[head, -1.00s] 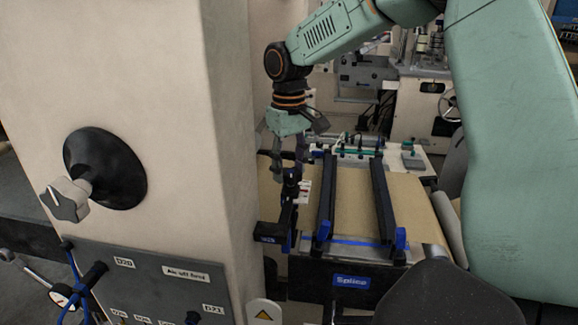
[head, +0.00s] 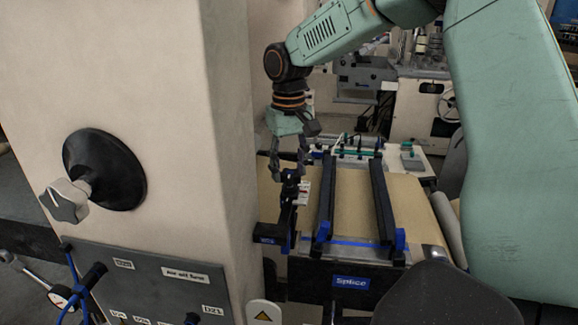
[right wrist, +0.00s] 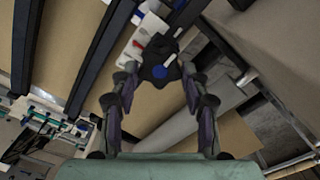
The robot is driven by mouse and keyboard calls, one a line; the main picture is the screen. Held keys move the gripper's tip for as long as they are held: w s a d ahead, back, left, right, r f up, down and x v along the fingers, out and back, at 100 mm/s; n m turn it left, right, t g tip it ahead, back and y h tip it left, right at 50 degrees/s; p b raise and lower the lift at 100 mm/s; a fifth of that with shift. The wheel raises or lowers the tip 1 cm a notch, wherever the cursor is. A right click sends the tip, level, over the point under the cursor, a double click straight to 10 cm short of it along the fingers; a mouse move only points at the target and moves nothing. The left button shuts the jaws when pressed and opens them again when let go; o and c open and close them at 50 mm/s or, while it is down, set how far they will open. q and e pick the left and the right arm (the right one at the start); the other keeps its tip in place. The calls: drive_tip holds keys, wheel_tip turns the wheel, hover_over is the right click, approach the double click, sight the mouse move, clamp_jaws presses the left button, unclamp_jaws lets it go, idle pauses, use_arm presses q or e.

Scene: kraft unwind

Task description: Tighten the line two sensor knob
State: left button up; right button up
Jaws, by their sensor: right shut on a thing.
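My right gripper (head: 289,172) reaches down over the sensor bracket (head: 286,218) beside the cream column. Its fingers are around a black lobed knob with a blue centre (right wrist: 160,72) at the top of the bracket, and it is shut on this knob. The fingers stand on either side of the knob in the right wrist view. The knob is mostly hidden by the fingers in the head view. A small blue label (head: 268,240) is on the bracket's lower arm. My left gripper is not in view.
The cream column (head: 215,150) with a black disc and grey knob (head: 68,200) stands close on the left. Dark rails (head: 383,200) cross the brown web (head: 352,205) right of the bracket. A "Splice" sign (head: 351,283) is in front.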

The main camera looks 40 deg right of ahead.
sight(289, 172)
drive_tip(key=o, duration=0.8)
drive_tip(key=shift+w+r, duration=0.15)
drive_tip(key=shift+r, duration=0.15)
drive_tip(key=o, duration=0.4)
drive_tip(key=shift+s+a, duration=0.15)
drive_tip(key=shift+s, duration=0.1)
drive_tip(key=shift+c, duration=0.2)
drive_tip(key=shift+f, duration=0.15)
drive_tip(key=shift+w, duration=0.1)
drive_tip(key=shift+d+r, duration=0.2)
wheel_tip(289, 172, up, 12)
drive_tip(key=shift+f, duration=0.15)
